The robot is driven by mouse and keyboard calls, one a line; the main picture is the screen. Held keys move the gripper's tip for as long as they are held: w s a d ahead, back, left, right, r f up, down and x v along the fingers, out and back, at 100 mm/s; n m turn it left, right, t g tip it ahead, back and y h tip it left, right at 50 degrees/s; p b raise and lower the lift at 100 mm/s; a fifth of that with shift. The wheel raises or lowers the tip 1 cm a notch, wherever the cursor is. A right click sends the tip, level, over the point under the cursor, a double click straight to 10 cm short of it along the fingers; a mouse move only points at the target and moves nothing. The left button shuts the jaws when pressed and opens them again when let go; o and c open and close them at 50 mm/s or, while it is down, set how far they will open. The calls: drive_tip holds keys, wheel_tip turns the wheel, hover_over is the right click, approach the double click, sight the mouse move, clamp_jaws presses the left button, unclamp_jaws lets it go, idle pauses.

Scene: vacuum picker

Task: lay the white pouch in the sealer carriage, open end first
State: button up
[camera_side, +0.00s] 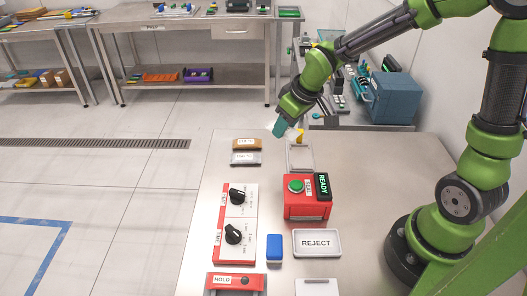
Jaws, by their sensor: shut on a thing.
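My gripper (286,128) is at the end of the green arm, tilted down above the back part of the steel table. It is shut on the white pouch (297,134), which shows only as a small pale patch beside the teal tip; which end is open cannot be told. Just below it in the picture lies a pale, shallow tray (300,157), which looks like the sealer carriage. The pouch appears above its back end; whether they touch cannot be told. The red sealer (306,210) stands in front of the tray, with a green button and a lit READY display (322,186).
A dial panel (237,220), a blue block (274,247), a REJECT tray (317,243) and a red HOLD unit (236,282) are nearer. The table right of the sealer is clear.

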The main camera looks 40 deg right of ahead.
drive_tip(key=s+d+m+h, duration=0.2)
drive_tip(key=d+m, duration=0.1)
drive_tip(key=m, duration=0.3)
drive_tip(key=m+g+h, duration=0.1)
drive_tip(key=m+h, duration=0.1)
drive_tip(key=m, duration=0.2)
approach(300, 156)
drive_tip(key=x, duration=0.6)
drive_tip(key=shift+d, duration=0.1)
drive_tip(key=o, duration=1)
drive_tip(key=shift+f, duration=0.1)
drive_tip(key=shift+o, duration=0.2)
